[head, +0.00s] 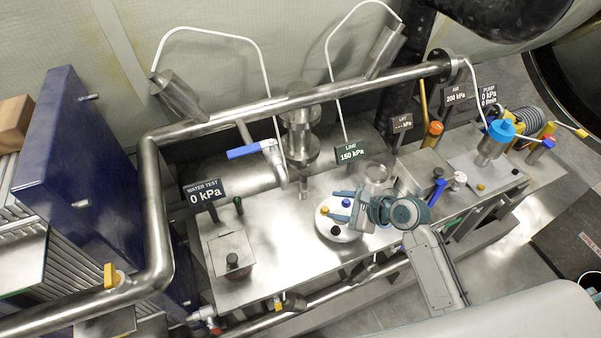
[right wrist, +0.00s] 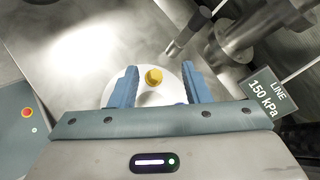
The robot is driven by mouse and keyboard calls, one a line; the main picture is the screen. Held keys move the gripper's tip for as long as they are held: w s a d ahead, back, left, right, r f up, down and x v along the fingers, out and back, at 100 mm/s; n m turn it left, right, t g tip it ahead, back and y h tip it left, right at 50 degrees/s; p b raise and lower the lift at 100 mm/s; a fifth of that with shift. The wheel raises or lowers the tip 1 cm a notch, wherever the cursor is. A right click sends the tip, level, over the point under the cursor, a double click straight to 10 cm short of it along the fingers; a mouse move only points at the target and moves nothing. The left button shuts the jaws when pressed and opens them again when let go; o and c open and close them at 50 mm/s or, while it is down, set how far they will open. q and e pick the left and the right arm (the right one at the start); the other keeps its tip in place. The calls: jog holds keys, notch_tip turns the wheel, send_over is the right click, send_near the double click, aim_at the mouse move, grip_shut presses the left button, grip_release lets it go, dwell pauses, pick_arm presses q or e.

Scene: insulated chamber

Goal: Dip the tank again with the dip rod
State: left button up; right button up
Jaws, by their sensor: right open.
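A white round plate (head: 350,236) lies on the steel top (head: 285,245), with small yellow, blue and dark knobs on it. My right gripper (head: 338,208) is over this plate, its teal fingers apart. In the right wrist view a yellow knob (right wrist: 153,77) on the white plate (right wrist: 118,88) shows between the open fingers (right wrist: 156,88); I cannot tell whether they touch it. I cannot make out for certain which piece is the dip rod, nor a tank opening; the gripper hides part of the plate. My left gripper is not in view.
A blue-handled valve (head: 250,151) and a thick steel pipe (head: 330,90) stand behind. Signs read WATER TEST 0 kPa (head: 206,193) and LINE 150 kPa (head: 350,152). A blue-capped fitting (head: 497,140) stands at right. The steel top left of the plate is mostly clear.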

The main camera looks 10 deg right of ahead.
aim_at(303, 173)
jog(key=w+r+m+t+y, duration=0.2)
jog(key=w+r+m, duration=0.1)
jog(key=w+m, duration=0.3)
jog(key=x, duration=0.3)
jog(key=p+x, duration=0.1)
jog(key=x, duration=0.3)
jog(key=p+x, duration=0.1)
jog(key=x, duration=0.2)
jog(key=shift+a+f, duration=0.1)
jog(key=shift+f, duration=0.3)
grip_shut()
jog(key=shift+g+h, duration=0.3)
notch_tip(303, 173, down, 4)
jog(key=shift+f+b, duration=0.2)
jog(key=shift+b, duration=0.8)
jog(key=shift+f, duration=0.35)
jog(key=shift+s, duration=0.1)
